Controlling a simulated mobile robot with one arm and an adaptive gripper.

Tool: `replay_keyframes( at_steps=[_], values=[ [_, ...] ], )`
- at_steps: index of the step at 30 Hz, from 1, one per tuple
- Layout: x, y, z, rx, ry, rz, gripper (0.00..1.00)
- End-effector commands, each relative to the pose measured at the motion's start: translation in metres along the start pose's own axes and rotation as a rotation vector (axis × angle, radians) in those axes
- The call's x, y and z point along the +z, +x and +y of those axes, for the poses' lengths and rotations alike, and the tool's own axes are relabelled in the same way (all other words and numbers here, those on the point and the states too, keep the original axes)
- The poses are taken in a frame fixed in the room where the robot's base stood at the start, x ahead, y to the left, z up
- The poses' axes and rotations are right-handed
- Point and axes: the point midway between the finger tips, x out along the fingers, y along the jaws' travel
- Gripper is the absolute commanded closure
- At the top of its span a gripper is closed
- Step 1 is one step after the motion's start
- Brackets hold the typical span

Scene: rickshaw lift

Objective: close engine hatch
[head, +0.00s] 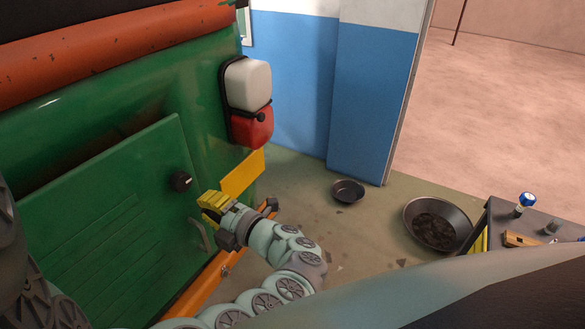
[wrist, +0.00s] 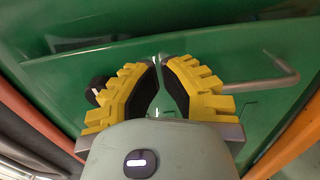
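The engine hatch (head: 95,200) is a green louvred panel on the green vehicle body in the head view. A dark gap runs along its top edge, so it stands slightly away from the body. It carries a black knob (head: 181,181) and a bent metal handle (head: 199,236). The hatch fills much of the wrist view (wrist: 60,75), with the handle (wrist: 285,72) at right and the knob (wrist: 97,90) partly behind a finger. My gripper (head: 211,205) is in front of the hatch's right edge. Its yellow fingers (wrist: 159,62) are nearly together and empty; contact with the hatch is unclear.
A red and white light (head: 248,100) and a yellow plate (head: 242,173) are on the vehicle's right side. Two dark pans (head: 348,191) (head: 437,224) lie on the floor. A dark bench (head: 510,225) with tools stands at right.

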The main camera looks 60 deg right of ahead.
Motion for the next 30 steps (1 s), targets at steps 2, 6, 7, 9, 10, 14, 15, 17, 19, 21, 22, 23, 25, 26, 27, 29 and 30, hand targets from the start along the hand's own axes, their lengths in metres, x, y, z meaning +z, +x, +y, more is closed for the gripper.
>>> replay_keyframes(
  at_steps=[2, 6, 7, 9, 10, 14, 15, 17, 19, 21, 22, 23, 25, 26, 27, 29, 30],
  values=[
    [0.0, 0.012, 0.004, 0.002, 0.002, 0.0, 1.0],
    [0.001, 0.022, 0.001, 0.0, -0.001, -0.002, 1.0],
    [0.001, 0.024, 0.001, -0.001, -0.001, -0.002, 1.0],
    [0.001, 0.027, 0.0, -0.002, -0.001, -0.001, 1.0],
    [0.0, 0.028, 0.0, -0.002, 0.0, -0.001, 1.0],
    [0.0, 0.029, -0.001, -0.002, 0.0, 0.0, 1.0],
    [0.0, 0.029, -0.001, -0.002, 0.0, 0.0, 1.0],
    [0.0, 0.029, -0.001, -0.002, 0.0, 0.0, 1.0],
    [0.0, 0.029, -0.001, -0.002, 0.0, 0.0, 1.0],
    [0.0, 0.029, -0.001, -0.002, 0.0, 0.0, 1.0],
    [0.0, 0.029, -0.001, -0.001, 0.0, 0.0, 1.0],
    [0.0, 0.03, -0.001, -0.001, 0.0, 0.0, 1.0],
    [0.0, 0.033, -0.002, -0.001, -0.001, 0.002, 1.0],
    [0.0, 0.035, -0.002, 0.0, -0.001, 0.003, 1.0],
    [-0.001, 0.04, -0.002, 0.001, -0.002, 0.005, 1.0],
    [-0.001, 0.048, -0.003, 0.002, -0.002, 0.008, 1.0],
    [-0.001, 0.053, -0.003, 0.002, -0.002, 0.006, 1.0]
  ],
)
